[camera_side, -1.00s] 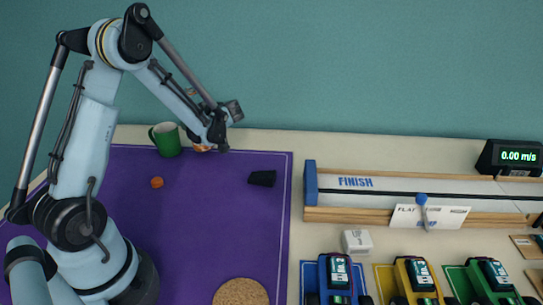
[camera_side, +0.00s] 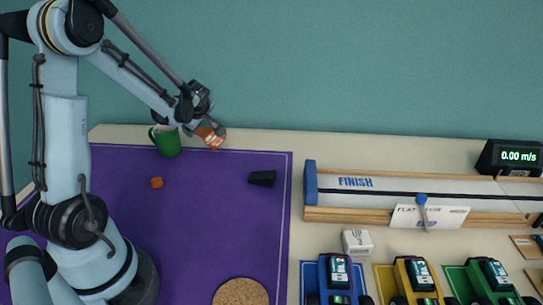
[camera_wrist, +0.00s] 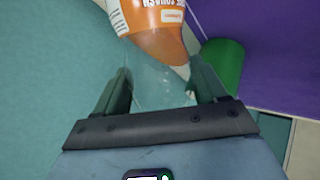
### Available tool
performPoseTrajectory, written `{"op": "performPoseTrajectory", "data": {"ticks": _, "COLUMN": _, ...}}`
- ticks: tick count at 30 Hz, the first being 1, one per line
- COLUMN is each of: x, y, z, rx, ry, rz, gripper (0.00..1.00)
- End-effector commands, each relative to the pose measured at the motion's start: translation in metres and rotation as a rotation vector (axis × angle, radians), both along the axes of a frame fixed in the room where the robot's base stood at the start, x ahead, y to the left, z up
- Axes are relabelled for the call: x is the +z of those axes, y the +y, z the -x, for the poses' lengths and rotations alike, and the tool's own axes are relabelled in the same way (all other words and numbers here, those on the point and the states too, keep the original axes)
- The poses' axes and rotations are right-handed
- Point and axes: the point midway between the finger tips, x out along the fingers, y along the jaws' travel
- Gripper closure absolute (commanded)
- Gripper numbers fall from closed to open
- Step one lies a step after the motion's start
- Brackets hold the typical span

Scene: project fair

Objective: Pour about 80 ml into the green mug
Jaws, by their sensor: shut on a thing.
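A clear bottle of orange squash (camera_side: 212,137) is held tilted in my gripper (camera_side: 205,122), just right of the green mug (camera_side: 167,142) at the back of the purple mat. In the wrist view the bottle (camera_wrist: 158,40) sits between my gripper's two fingers (camera_wrist: 160,72), its label upside down and the orange liquid toward the top. Its clear part is between the fingers. The mug stands upright with a white inside, and its green side (camera_wrist: 224,62) shows partly behind the right finger. The bottle's mouth and any liquid in the mug cannot be made out.
A small orange piece (camera_side: 157,183) and a dark tapered object (camera_side: 262,178) lie on the purple mat (camera_side: 200,220). A round cork mat (camera_side: 240,292) is at the front. A wooden track (camera_side: 385,214) and toy cars (camera_side: 338,280) are to the right.

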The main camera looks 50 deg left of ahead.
Motion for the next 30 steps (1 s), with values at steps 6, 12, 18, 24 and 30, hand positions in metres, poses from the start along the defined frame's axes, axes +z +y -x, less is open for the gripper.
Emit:
{"op": "performPoseTrajectory", "data": {"ticks": 6, "x": -0.006, "y": -0.003, "z": -0.004, "rx": 0.001, "ry": -0.109, "rz": 0.090, "gripper": 0.65}}
{"op": "performPoseTrajectory", "data": {"ticks": 12, "x": -0.013, "y": -0.007, "z": -0.009, "rx": 0.003, "ry": -0.209, "rz": 0.172, "gripper": 0.65}}
{"op": "performPoseTrajectory", "data": {"ticks": 18, "x": -0.019, "y": -0.010, "z": -0.013, "rx": 0.002, "ry": -0.310, "rz": 0.255, "gripper": 0.65}}
{"op": "performPoseTrajectory", "data": {"ticks": 24, "x": -0.014, "y": -0.012, "z": -0.015, "rx": 0.003, "ry": -0.410, "rz": 0.337, "gripper": 0.65}}
{"op": "performPoseTrajectory", "data": {"ticks": 30, "x": -0.003, "y": -0.008, "z": -0.010, "rx": 0.004, "ry": -0.492, "rz": 0.406, "gripper": 0.65}}
